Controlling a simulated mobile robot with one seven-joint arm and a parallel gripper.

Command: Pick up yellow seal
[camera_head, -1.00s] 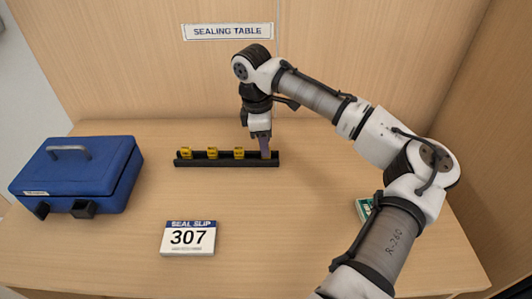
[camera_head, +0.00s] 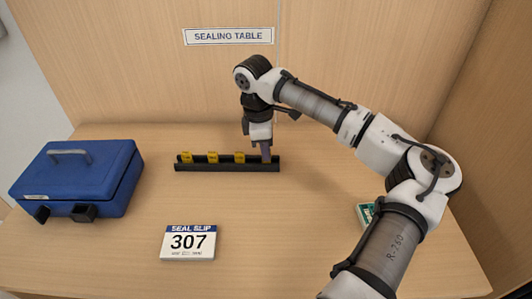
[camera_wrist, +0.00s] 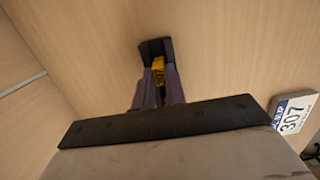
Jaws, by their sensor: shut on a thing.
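A black rack (camera_head: 226,167) stands at the middle of the table. Three yellow seals show along it: one at the left end (camera_head: 187,157), one beside it (camera_head: 213,158) and one further right (camera_head: 239,157). My gripper (camera_head: 266,157) points down at the rack's right end. In the wrist view, the purple fingers are shut on another yellow seal (camera_wrist: 159,68). Part of the rack (camera_wrist: 156,47) shows right behind this seal. The seal's lower part is hidden, so I cannot tell whether it still touches the rack.
A blue case (camera_head: 80,175) with a grey handle stands at the left. A white slip marked 307 (camera_head: 188,243) is in front of the rack. A green and white item (camera_head: 365,213) is partly hidden by my arm. The back wall bears a "SEALING TABLE" sign (camera_head: 228,36).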

